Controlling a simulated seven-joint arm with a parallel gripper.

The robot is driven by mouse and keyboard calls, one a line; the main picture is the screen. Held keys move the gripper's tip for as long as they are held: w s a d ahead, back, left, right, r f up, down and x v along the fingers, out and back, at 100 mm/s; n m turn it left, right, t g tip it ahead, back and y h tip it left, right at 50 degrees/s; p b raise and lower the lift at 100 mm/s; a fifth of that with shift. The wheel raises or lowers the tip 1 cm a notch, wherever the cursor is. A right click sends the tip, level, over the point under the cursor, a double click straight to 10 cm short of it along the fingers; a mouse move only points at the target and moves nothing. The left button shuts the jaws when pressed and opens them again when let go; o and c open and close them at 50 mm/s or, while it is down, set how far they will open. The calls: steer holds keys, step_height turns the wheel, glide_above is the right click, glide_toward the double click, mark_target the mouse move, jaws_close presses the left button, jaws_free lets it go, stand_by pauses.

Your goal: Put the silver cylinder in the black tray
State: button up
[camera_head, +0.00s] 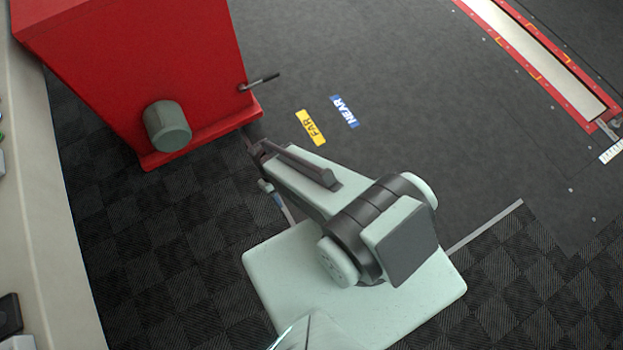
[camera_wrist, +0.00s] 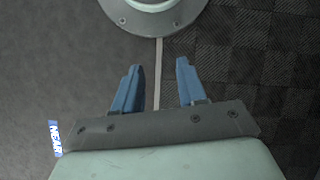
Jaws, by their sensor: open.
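My gripper (camera_wrist: 158,63) is open in the wrist view, with two blue fingers apart and nothing between them. In the head view it is mostly hidden under my arm; only a small blue part shows. I cannot make out a silver cylinder or a black tray with certainty. A dull grey-green cylinder shape (camera_head: 167,126) is at the red cabinet in the head view, left of my arm; I cannot tell if it is the silver cylinder. A dark object (camera_head: 10,314) is cut off at the lower left edge; I cannot tell what it is.
The red cabinet (camera_head: 140,60) with a dark handle (camera_head: 260,82) stands at upper left. A pale counter (camera_head: 35,220) runs along the left edge. FAR (camera_head: 310,127) and NEAR (camera_head: 345,111) labels mark the floor. A red-framed strip (camera_head: 540,60) is at upper right. Open floor lies between.

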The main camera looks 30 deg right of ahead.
steer(key=s+d+f+m, duration=0.1)
steer(key=s+d+f, duration=0.1)
steer(key=s, duration=0.3)
steer(key=s+d+f+m+g, duration=0.1)
steer(key=s+d, duration=0.2)
steer(key=s, duration=0.2)
steer(key=shift+d+f+m+g+y, duration=0.3)
steer(key=shift+d+f, duration=0.05)
stand_by(1.0)
